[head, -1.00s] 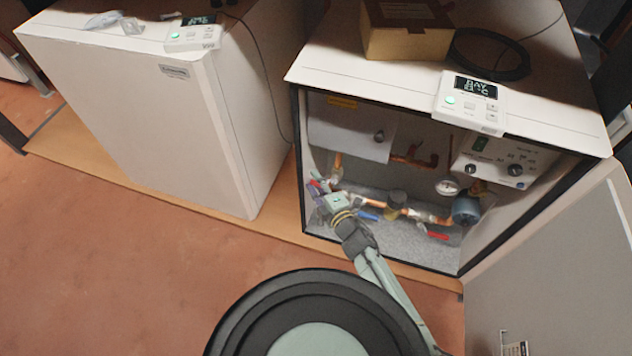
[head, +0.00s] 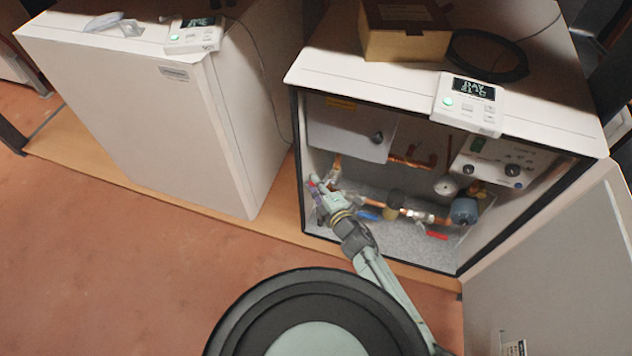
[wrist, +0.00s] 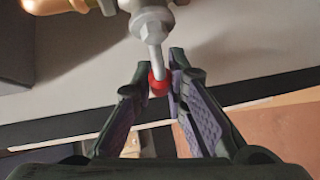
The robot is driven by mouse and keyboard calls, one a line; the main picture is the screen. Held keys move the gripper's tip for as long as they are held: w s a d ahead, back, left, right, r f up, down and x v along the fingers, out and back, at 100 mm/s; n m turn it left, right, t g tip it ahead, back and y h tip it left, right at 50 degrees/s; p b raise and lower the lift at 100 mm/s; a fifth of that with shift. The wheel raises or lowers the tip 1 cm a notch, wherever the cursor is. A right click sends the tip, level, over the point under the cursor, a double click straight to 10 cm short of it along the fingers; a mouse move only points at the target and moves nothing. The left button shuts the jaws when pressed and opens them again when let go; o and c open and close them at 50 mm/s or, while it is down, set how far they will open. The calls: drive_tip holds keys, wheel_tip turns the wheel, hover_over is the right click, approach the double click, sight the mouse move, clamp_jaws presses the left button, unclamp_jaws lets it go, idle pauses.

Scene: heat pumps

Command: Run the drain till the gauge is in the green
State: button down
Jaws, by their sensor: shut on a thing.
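The open heat pump cabinet (head: 296,130) holds copper pipework. My gripper (head: 318,184) reaches in at its lower left. In the wrist view my gripper (wrist: 159,78) is shut on the red-tipped lever (wrist: 159,86) of a metal valve (wrist: 152,22), with the tip between its purple-padded fingers. I cannot tell from a label that this is the drain. The round white gauge (head: 446,186) sits on the pipework at the right; its needle and green band are too small to read.
Blue (head: 368,215) and red (head: 437,235) handles sit on the lower pipes. A dark blue cylinder (head: 464,211) is at the right. The cabinet door (head: 560,260) stands open at the right. A closed white unit (head: 130,100) stands at the left.

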drive_tip(key=n+g+h+p, duration=0.1)
drive_tip(key=p, duration=0.2)
drive_tip(key=f+n+g+h+p, duration=0.1)
drive_tip(key=p, duration=0.2)
drive_tip(key=shift+d, duration=0.15)
drive_tip(key=shift+s+d+f+n+g+h+p, duration=0.15)
drive_tip(key=shift+f+n+g+h+p, duration=0.35)
drive_tip(key=shift+p, duration=0.5)
drive_tip(key=shift+d+f+n+g+h+p, duration=0.25)
drive_tip(key=shift+h+p, duration=0.35)
drive_tip(key=shift+p, duration=0.4)
drive_tip(key=shift+f, duration=0.1)
drive_tip(key=c, duration=1.6)
unclamp_jaws()
drive_tip(key=v, duration=1.2)
